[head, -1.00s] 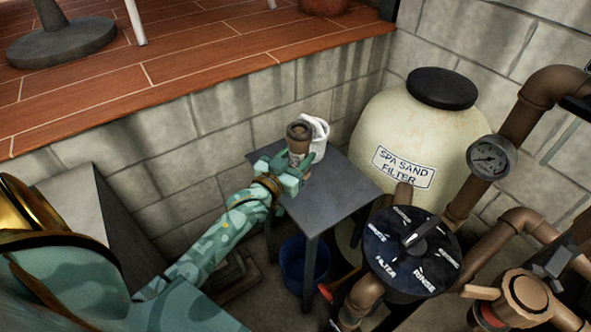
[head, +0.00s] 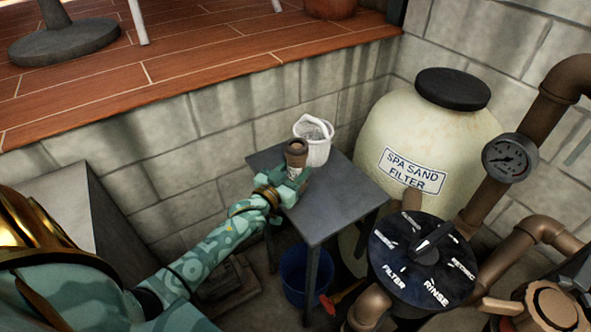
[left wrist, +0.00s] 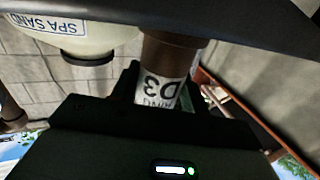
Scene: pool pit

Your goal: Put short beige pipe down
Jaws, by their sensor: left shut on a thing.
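The short pipe (head: 296,153) is brownish-beige with a white label on its side. It stands roughly upright in my left gripper (head: 291,180), over the left part of the small grey table (head: 333,207). In the left wrist view the pipe (left wrist: 172,58) shows close up, with "D3" on the label upside down. My left gripper is shut on it. The hand hides the pipe's lower end, so I cannot tell whether it touches the tabletop. My right gripper is not in view.
A white basket (head: 317,148) stands on the table just behind the pipe. The table's middle and front right are bare. The spa sand filter tank (head: 420,140) stands to the right, with a black valve (head: 423,262) in front. A blue bucket (head: 298,275) sits below.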

